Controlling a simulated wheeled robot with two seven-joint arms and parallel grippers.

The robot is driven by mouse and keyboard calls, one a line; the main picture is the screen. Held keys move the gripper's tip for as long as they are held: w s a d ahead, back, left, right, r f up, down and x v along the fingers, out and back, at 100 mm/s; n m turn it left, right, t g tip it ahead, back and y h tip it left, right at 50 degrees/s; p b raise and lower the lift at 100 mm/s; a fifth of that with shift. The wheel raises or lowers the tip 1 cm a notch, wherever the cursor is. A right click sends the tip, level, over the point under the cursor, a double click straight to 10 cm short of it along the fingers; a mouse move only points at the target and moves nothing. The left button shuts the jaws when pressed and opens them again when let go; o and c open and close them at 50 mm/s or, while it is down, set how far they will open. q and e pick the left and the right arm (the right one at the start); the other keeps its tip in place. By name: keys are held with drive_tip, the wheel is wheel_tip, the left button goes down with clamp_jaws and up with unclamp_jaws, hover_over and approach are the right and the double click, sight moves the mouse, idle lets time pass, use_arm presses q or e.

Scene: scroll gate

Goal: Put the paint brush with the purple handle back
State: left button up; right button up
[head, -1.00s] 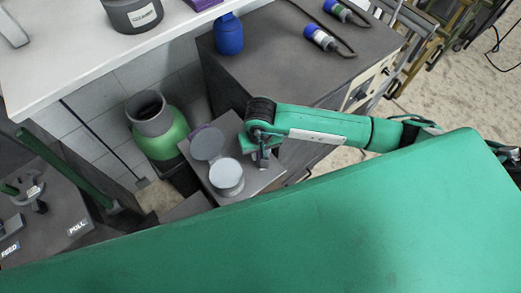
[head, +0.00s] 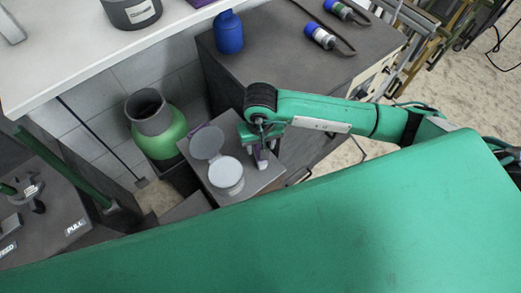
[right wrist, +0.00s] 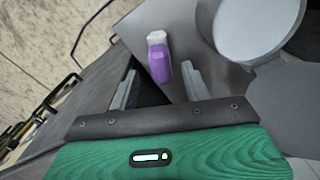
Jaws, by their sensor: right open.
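A small purple object with a white end (head: 262,158), which looks like the purple-handled brush, is at the right side of a small grey platform (head: 268,180). In the right wrist view the purple part (right wrist: 160,65) lies ahead of my right gripper (right wrist: 160,77), between the lines of its two spread fingers. I cannot tell whether it stands or lies. My right gripper (head: 264,142) is open over the platform's right edge, close to the purple object and empty. My left gripper is not in view.
A round white-grey pot (head: 226,176) with a grey disc-shaped lid (head: 207,142) is on the platform, left of the purple object. A green container (head: 160,140) stands further left. A dark cabinet (head: 285,75) with a blue bottle (head: 229,33) rises behind.

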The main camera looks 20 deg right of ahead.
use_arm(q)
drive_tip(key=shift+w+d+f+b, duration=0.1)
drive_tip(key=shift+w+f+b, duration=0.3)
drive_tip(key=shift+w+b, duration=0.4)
use_arm(e)
wheel_tip(320, 180, up, 8)
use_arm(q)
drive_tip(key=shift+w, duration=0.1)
